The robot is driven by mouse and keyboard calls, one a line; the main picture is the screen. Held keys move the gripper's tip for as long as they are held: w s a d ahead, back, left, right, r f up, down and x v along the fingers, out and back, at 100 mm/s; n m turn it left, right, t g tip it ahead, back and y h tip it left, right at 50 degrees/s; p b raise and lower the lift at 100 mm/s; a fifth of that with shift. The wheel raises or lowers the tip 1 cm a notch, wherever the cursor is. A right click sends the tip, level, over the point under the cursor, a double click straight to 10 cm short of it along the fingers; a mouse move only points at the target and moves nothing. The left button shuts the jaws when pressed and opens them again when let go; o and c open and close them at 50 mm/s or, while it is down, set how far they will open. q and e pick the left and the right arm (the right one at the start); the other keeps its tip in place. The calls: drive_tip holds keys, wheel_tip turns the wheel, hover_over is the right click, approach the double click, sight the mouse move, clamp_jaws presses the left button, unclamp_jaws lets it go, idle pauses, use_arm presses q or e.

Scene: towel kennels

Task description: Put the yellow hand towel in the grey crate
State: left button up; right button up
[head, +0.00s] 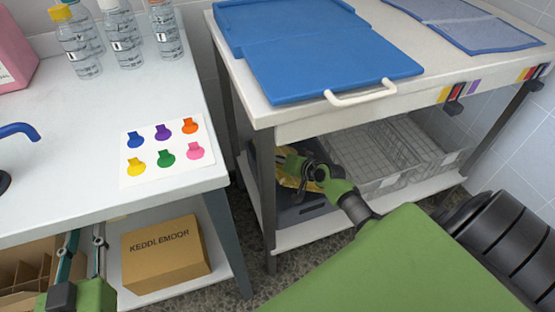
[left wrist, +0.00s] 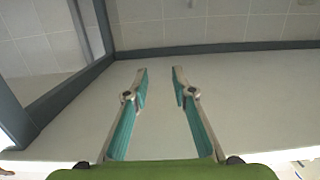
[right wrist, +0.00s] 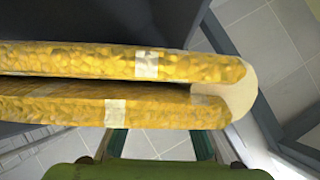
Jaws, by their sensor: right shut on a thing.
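The yellow hand towel (head: 290,183) shows in the head view under the right-hand table, by the grey crate (head: 305,214) on the low shelf. My right gripper (head: 300,168) is shut on it and partly covers it. In the right wrist view the towel (right wrist: 70,113) is a folded yellow textured roll with pale patches, crossing in front of the fingers. A dark grey surface behind it may be the crate. Whether the towel touches the crate floor is hidden. My left gripper (head: 86,240) is open and empty, beside the left bench; its parted fingers also show in the left wrist view (left wrist: 160,72).
Wire baskets (head: 378,158) stand right of the crate on the same shelf. Bottles (head: 122,38) and a colour card (head: 163,150) are on the left bench; a cardboard box (head: 165,262) is below.

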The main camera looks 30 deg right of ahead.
sight(298, 179)
drive_tip(key=shift+f, duration=0.1)
drive_tip(key=o, duration=1.2)
use_arm(q)
drive_tip(key=shift+d+r, duration=0.1)
drive_tip(key=shift+r, duration=0.45)
use_arm(e)
drive_tip(key=p+v, duration=0.2)
drive_tip(key=v, duration=0.4)
drive_tip(key=shift+w, duration=0.15)
drive_tip(key=p+v, duration=0.2)
drive_tip(key=v, duration=0.4)
use_arm(q)
drive_tip(key=s+a+f+g+y, duration=0.1)
drive_tip(key=s+a+f+g, duration=0.2)
drive_tip(key=s+f+g, duration=0.2)
drive_tip(key=s+a+f+g+y, duration=0.2)
drive_tip(key=s+f+g, duration=0.4)
drive_tip(key=s+f, duration=0.4)
wheel_tip(298, 179, down, 2)
drive_tip(key=shift+s+a+f+n, duration=0.2)
drive_tip(key=shift+a+n, duration=0.1)
drive_tip(key=shift+a, duration=0.4)
